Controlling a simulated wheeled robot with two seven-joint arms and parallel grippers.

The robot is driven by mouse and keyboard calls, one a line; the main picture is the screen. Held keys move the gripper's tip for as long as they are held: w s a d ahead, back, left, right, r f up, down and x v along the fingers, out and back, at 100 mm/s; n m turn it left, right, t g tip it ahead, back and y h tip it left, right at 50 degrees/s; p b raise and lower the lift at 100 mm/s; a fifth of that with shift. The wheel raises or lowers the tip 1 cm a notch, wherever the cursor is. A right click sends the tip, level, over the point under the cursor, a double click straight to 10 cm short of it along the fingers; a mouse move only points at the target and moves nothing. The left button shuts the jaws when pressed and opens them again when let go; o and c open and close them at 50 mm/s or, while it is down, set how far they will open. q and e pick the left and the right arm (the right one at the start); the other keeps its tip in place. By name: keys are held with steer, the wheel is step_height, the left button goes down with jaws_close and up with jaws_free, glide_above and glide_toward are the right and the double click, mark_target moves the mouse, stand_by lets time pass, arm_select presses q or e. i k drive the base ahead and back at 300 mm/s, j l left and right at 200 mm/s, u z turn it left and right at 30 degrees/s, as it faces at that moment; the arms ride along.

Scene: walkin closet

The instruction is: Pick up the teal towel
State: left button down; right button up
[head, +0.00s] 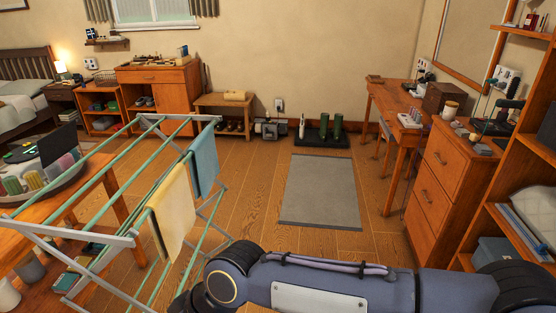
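The teal towel (204,165) hangs folded over a rail of the drying rack (187,119), near its right end in the head view. It looks blue-teal. A cream-yellow towel (171,217) hangs nearer to me on the same rack, just left of and below the teal one. An arm of mine comes in from the right and crosses the bottom of the view, in front of the rack's lower right part. Neither gripper shows, and the far end of this arm runs out of the bottom edge.
A wooden table (103,183) with a tray of items stands left, behind the rack. A grey rug (320,190) lies on open floor right of the rack. A desk (393,95) and a drawer cabinet (440,190) line the right side. A low bench (223,103) stands behind.

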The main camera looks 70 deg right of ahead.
mark_target(203, 164)
steer(key=z, duration=1.75)
steer(key=u, duration=0.4)
steer(key=i+l+u, duration=0.15)
steer(key=u, duration=0.3)
steer(key=i+l+u, duration=0.1)
steer(key=l+u, duration=0.2)
steer(key=u, duration=0.15)
steer(key=i+l+u, duration=0.1)
steer(key=l+u, duration=0.2)
steer(key=u, duration=0.15)
